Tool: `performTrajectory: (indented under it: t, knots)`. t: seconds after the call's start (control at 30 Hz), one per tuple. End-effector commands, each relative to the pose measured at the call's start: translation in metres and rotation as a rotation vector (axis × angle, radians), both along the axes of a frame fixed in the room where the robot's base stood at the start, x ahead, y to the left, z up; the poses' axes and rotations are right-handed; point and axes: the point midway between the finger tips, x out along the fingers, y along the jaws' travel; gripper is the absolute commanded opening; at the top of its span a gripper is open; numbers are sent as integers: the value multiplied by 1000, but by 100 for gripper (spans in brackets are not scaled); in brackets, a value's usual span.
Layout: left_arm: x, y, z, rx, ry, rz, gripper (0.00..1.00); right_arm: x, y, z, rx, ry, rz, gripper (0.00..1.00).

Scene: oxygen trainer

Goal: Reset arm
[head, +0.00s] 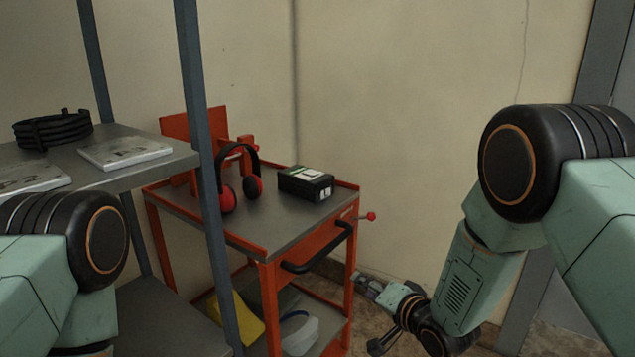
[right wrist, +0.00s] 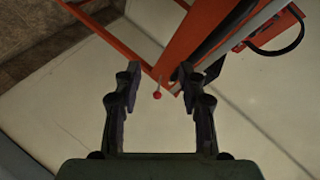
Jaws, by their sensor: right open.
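My right arm comes in from the right in the head view and bends down. Its gripper (head: 376,316) is low, to the right of the red cart (head: 345,214) and in front of the wall. In the right wrist view my right gripper (right wrist: 160,76) has its two dark fingers apart with nothing between them. The cart's red-knobbed lever (right wrist: 157,95) shows beyond the fingertips. Only the upper part of my left arm shows at the left edge; its gripper is out of the picture.
Red-and-black ear muffs (head: 228,198) and a black box (head: 306,183) are on the cart's top. A black handle (head: 318,255) juts from its side. A grey shelf rack (head: 188,160) stands left, with a black coil (head: 52,130) on it. Floor right of the cart looks clear.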

Motion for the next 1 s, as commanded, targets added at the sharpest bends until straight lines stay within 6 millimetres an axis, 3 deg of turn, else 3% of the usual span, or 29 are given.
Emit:
performTrajectory:
  t: [0.17,0.27,0.4,0.5,0.7,0.8,0.9,1.0]
  knots:
    - [0,0,3,0,0,0,40,-65,-32,-64,-334,131,44,41]
    - [0,0,5,0,0,0,40,-118,-51,-100,-504,244,105,41]
    - [0,0,8,0,0,0,40,-199,-73,-137,-682,417,220,41]
    - [0,0,11,0,0,0,40,-262,-85,-153,-765,547,312,41]
    - [0,0,16,0,0,0,40,-377,-102,-161,-817,797,443,41]
    - [0,0,19,0,0,0,40,-414,-105,-159,-798,885,451,41]
    - [0,0,21,0,0,0,40,-435,-106,-158,-784,931,462,41]
    - [0,0,22,0,0,0,40,-441,-106,-160,-780,944,464,41]
